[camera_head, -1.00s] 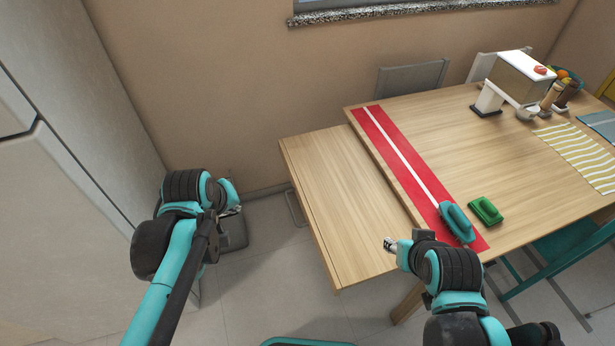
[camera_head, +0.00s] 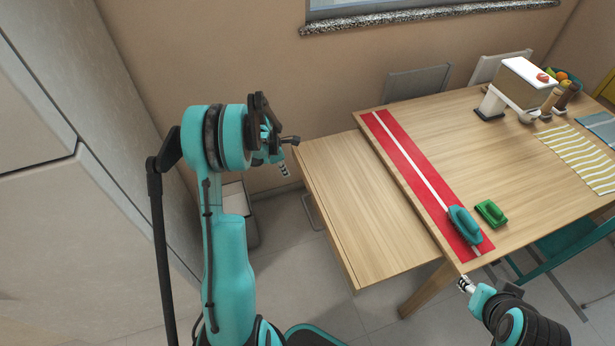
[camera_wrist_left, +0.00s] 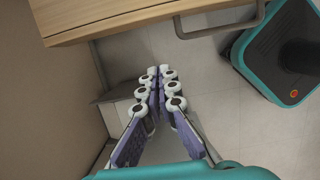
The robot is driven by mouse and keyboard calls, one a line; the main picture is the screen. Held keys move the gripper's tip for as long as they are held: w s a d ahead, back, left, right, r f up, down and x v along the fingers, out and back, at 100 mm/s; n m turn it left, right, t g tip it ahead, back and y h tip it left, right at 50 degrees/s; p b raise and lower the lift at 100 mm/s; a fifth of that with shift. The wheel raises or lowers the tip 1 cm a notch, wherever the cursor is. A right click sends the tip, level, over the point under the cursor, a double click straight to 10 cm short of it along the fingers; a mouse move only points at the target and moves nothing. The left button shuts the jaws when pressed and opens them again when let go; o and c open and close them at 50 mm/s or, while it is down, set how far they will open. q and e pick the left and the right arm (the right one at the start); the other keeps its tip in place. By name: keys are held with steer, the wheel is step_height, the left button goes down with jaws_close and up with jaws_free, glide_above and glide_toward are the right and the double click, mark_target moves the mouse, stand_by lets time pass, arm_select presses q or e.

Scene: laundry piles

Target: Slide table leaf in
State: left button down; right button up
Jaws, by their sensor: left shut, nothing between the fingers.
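The wooden table leaf (camera_head: 375,215) sticks out from the left end of the dining table (camera_head: 500,160), slightly below its top. A grey metal loop (camera_head: 312,212) shows under the leaf's left edge; in the left wrist view a metal bar (camera_wrist_left: 222,30) hangs by the wooden edge (camera_wrist_left: 120,14). My left gripper (camera_head: 288,156) is beside the leaf's far left corner in the head view. In the left wrist view its fingers (camera_wrist_left: 157,75) are together and empty, apart from the edge. My right gripper (camera_head: 466,286) is near the table's near left corner; its opening is too small to judge.
A red runner with a white stripe (camera_head: 425,180) lies along the table's left end, a teal brush-like object (camera_head: 464,225) on it and a green one (camera_head: 491,213) beside it. Chairs stand around the table. A tall pale cabinet (camera_head: 60,220) is at left; the leaf's top is clear.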

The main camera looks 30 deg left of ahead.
arm_select(q)
steer(key=w+d+f+b, duration=0.4)
steer(key=f, duration=0.5)
steer(key=shift+w+f+b, duration=0.15)
steer(key=shift+w+b, duration=0.15)
steer(key=shift+w, duration=0.1)
arm_select(e)
step_height(320, 180, down, 5)
steer(key=shift+r, duration=0.1)
arm_select(q)
steer(key=shift+d, duration=0.1)
